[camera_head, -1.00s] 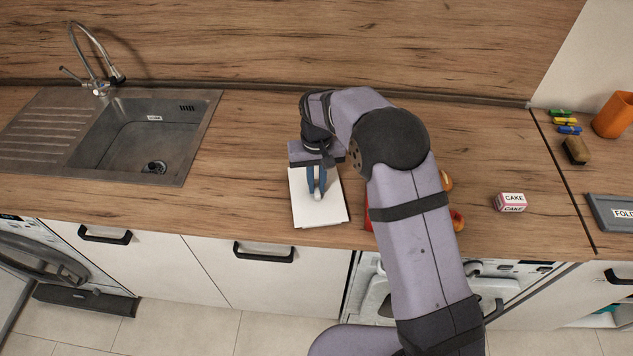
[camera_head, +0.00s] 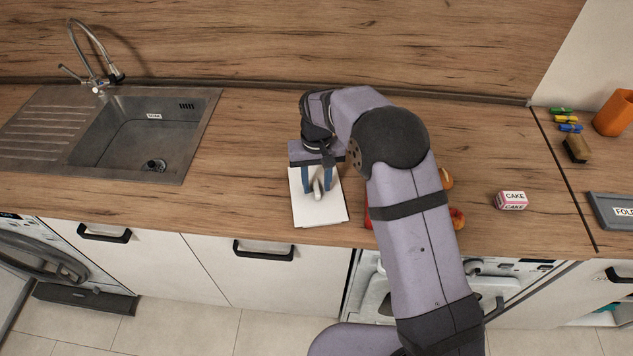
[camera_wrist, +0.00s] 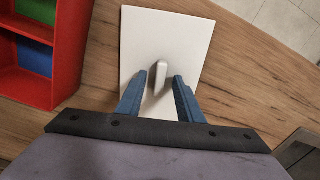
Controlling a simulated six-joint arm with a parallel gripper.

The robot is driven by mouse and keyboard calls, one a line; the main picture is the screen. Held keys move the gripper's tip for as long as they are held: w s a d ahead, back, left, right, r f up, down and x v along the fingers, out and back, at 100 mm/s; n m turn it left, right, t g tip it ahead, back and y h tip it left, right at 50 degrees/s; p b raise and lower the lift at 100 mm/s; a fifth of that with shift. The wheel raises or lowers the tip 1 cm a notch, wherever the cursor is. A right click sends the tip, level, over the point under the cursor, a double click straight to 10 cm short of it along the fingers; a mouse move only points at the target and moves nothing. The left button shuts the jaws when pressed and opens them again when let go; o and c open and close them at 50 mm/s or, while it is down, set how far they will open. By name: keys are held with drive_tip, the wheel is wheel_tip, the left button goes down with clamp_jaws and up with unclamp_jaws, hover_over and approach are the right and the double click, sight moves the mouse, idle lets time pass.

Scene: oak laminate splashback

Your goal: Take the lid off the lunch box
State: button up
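A white rectangular lid (camera_head: 326,212) with a small pale knob handle (camera_head: 318,188) appears to lie flat on the wooden counter, left of my forearm. It also shows in the wrist view (camera_wrist: 190,30), with the handle (camera_wrist: 161,78) upright near its middle. My gripper (camera_head: 316,186) is over the lid, pointing down. Its blue fingers stand apart on either side of the handle, with gaps visible in the wrist view (camera_wrist: 160,84). An open red compartmented box (camera_wrist: 72,50), seemingly the lunch box, stands beside the lid; my arm mostly hides it in the head view (camera_head: 367,212).
Blue and green pieces (camera_wrist: 33,55) show in the red box's compartments. Orange-red round items (camera_head: 457,218) peek out right of my arm. A cake box (camera_head: 512,200) stands farther right. A sink (camera_head: 135,135) is at the left, with bare counter between it and the lid.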

drive_tip(key=shift+r+b, duration=1.15)
drive_tip(key=shift+r, duration=2.45)
drive_tip(key=s+d+m, duration=0.1)
drive_tip(key=s+d, duration=0.8)
drive_tip(key=d, duration=0.3)
drive_tip(key=s+d+f, duration=0.1)
drive_tip(key=s+d, duration=0.3)
drive_tip(key=s, duration=0.3)
drive_tip(key=s+d+f+m, duration=0.1)
drive_tip(key=s+d, duration=0.3)
drive_tip(key=s, duration=0.4)
drive_tip(key=shift+s+f+m, duration=0.25)
drive_tip(key=shift+f+m, duration=0.05)
drive_tip(key=shift+f, duration=0.3)
